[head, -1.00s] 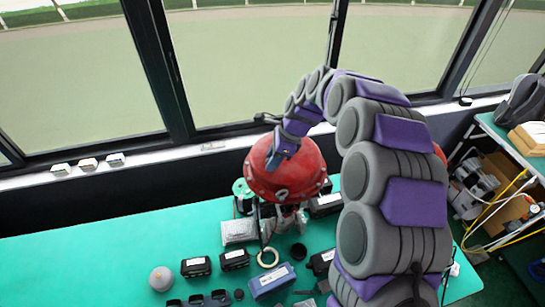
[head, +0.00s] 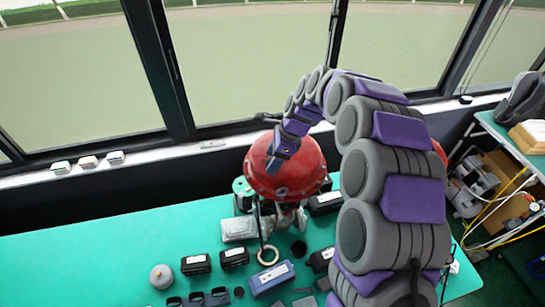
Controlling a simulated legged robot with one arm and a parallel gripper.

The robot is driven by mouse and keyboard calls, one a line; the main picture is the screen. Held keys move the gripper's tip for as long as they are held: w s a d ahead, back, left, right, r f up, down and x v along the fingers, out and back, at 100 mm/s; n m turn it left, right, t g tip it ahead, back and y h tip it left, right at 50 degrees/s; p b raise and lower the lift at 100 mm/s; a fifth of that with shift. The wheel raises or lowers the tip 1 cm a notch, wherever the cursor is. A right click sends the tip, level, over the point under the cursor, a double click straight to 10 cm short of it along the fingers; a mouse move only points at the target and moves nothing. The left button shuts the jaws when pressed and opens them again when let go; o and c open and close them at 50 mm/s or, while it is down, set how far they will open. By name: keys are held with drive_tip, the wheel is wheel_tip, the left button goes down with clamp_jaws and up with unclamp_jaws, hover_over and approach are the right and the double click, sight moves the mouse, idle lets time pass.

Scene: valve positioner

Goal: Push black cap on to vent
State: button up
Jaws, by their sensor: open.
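My arm reaches up and over to a red domed valve body (head: 312,172) on the green table. My gripper (head: 274,163) is small in the picture, at the front upper side of the dome, and open. Whether it touches the dome I cannot tell. A round black piece (head: 298,248) lies on the table in front of the valve, and a smaller black disc (head: 238,292) lies nearer the front. I cannot tell which, if either, is the black cap. The vent cannot be made out; my arm hides the valve's right side.
Windows stand behind. A cluttered shelf (head: 500,190) is at right. The table's left side is clear.

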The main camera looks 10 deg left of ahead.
drive_tip(key=shift+r, duration=0.1)
drive_tip(key=b+v, duration=0.2)
drive_tip(key=v, duration=1.5)
drive_tip(key=shift+w+b, duration=0.15)
drive_tip(key=shift+b, duration=0.2)
